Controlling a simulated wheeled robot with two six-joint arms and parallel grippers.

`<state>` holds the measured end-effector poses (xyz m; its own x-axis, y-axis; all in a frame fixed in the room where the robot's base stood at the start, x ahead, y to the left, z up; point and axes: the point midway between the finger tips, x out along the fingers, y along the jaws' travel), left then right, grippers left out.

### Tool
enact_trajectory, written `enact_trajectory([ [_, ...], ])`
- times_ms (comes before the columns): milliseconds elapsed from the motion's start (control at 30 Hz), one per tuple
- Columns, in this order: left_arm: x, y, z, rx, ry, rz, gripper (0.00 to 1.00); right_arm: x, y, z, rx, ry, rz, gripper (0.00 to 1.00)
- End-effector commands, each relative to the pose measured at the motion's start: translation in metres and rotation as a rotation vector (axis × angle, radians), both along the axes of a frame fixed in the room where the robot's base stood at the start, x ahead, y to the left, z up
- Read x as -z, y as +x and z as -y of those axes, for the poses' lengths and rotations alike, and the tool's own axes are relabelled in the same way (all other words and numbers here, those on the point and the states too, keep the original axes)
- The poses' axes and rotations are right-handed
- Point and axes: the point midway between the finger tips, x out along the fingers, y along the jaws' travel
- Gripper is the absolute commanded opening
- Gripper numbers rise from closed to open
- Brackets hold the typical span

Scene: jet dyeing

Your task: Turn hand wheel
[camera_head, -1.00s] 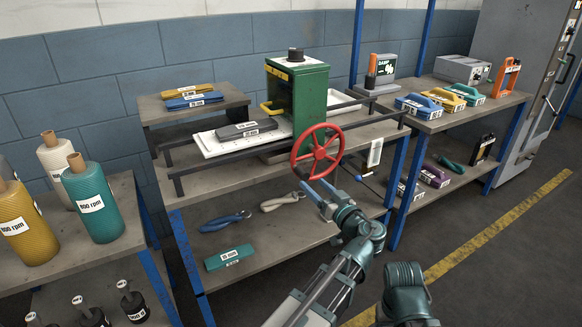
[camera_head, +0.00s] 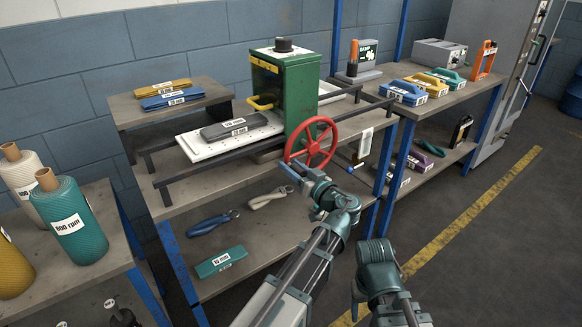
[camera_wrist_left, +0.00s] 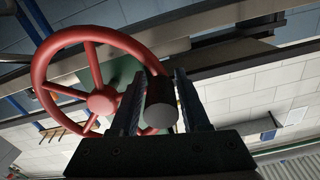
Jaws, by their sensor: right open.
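The red hand wheel (camera_head: 311,142) is on the front of a green machine (camera_head: 284,92). In the left wrist view the wheel (camera_wrist_left: 103,101) shows its hub, spokes and a dark cylindrical handle (camera_wrist_left: 161,103) at its rim. My left gripper (camera_head: 290,167) is at the wheel's lower left in the head view. In the left wrist view my left gripper (camera_wrist_left: 160,76) has its fingers apart, one on each side of the handle. Contact with the handle cannot be told for certain.
Dark rails (camera_head: 185,172) run across the workbench (camera_head: 232,192) beside the machine. Yarn spools (camera_head: 75,222) stand at the left. The floor at the right (camera_head: 500,240) is clear.

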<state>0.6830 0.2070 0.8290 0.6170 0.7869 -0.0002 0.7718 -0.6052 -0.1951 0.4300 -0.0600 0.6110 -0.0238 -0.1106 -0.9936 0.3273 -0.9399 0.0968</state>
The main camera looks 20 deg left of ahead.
Motion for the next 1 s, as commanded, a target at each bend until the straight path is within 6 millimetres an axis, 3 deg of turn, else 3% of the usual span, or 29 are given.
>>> enact_trajectory([
  [33, 0.0, -0.0007, -0.0006, -0.003, 0.0, 0.0, 0.31, 0.0, 0.0001, 0.0, 0.0, 0.0, 0.0, 0.64],
  [200, -0.0001, -0.0014, -0.0012, -0.005, 0.0, 0.0, 0.01, 0.0, 0.0001, 0.0, 0.0, 0.0, 0.0, 0.64],
  [1000, 0.0002, -0.0033, -0.0028, -0.01, 0.001, -0.001, 0.0, 0.0001, 0.0001, 0.0, 0.0, 0.0, 0.0, 0.64],
])
